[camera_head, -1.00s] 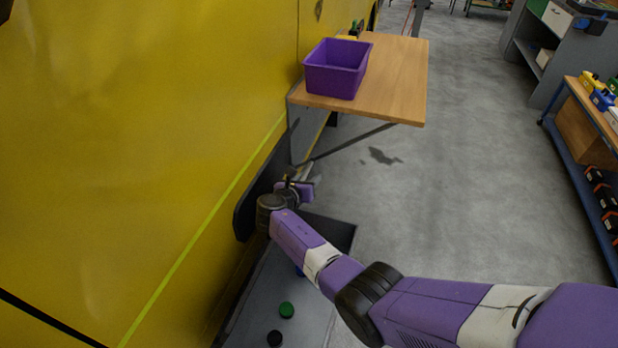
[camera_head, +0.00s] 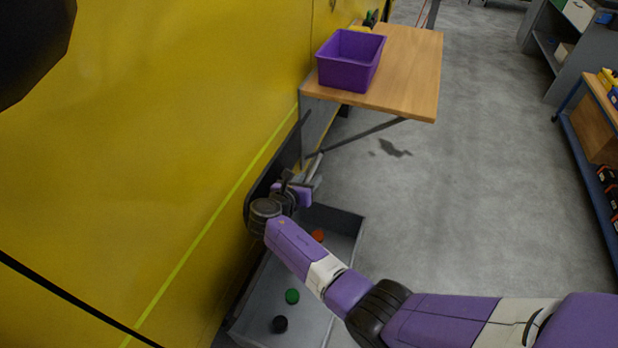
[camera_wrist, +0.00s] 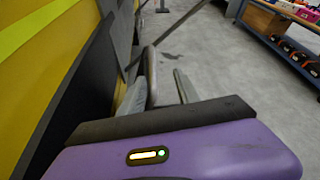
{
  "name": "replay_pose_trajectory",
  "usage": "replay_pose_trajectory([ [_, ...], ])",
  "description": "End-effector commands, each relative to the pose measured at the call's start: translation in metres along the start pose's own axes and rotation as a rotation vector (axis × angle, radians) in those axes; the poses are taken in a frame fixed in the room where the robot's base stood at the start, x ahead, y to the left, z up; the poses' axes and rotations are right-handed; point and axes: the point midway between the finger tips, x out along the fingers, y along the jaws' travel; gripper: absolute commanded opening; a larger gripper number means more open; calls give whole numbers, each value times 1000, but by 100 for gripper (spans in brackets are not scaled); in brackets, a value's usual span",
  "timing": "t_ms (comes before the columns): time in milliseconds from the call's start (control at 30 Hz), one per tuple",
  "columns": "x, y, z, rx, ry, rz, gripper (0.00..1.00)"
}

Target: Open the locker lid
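The locker is a low grey open-topped box (camera_head: 345,222) on the floor along the yellow wall. Its dark lid (camera_head: 252,196) stands up steeply on the wall side, partly hidden behind my gripper. The lid also shows as a dark panel on the left of the wrist view (camera_wrist: 75,95). Inside the locker are a green round thing (camera_head: 292,296), a black one (camera_head: 280,324) and an orange one (camera_head: 318,236). My gripper (camera_head: 314,172) is beside the lid above the locker's far end. Its fingers (camera_wrist: 168,85) are apart with nothing seen between them; contact with the lid is unclear.
A wooden wall shelf (camera_head: 412,75) with a purple bin (camera_head: 348,62) juts out beyond the gripper, with a diagonal brace (camera_head: 365,134) beneath. The yellow wall (camera_head: 170,130) is close on the left. Grey floor (camera_head: 480,180) is free on the right, up to a blue rack (camera_head: 590,165).

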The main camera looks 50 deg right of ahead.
Motion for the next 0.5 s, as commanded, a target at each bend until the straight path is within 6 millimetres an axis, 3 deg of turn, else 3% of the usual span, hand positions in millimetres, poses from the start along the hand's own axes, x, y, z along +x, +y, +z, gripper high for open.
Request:
replay_pose_trajectory([
  [500, -35, 0, 2, -3, 0, 0, 36],
])
